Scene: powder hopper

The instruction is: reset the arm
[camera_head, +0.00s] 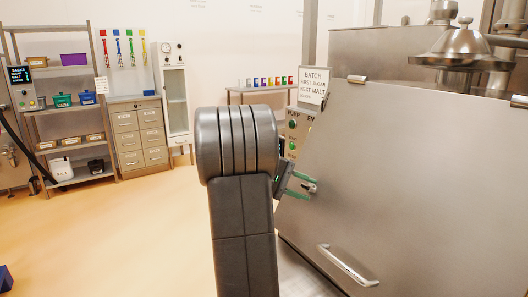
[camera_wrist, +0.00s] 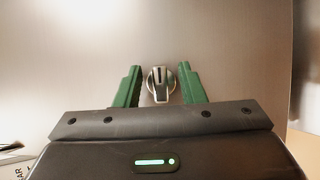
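My gripper (camera_head: 302,187) has green fingers and sits close to the steel hopper's front panel (camera_head: 420,190), at the panel's left edge. In the wrist view my gripper (camera_wrist: 159,84) is open, with its fingers apart on either side of a small metal knob or latch (camera_wrist: 158,88). Slight gaps show between the knob and both fingers, so it does not look gripped. My dark arm hides part of the floor and the area behind it.
The panel has a bar handle (camera_head: 346,266) low down and a metal lid (camera_head: 464,45) above it. A BATCH sign (camera_head: 313,86) and control box (camera_head: 293,130) stand behind my gripper. Shelving (camera_head: 68,110) and a drawer cabinet (camera_head: 139,137) are far left. The left floor is mostly clear.

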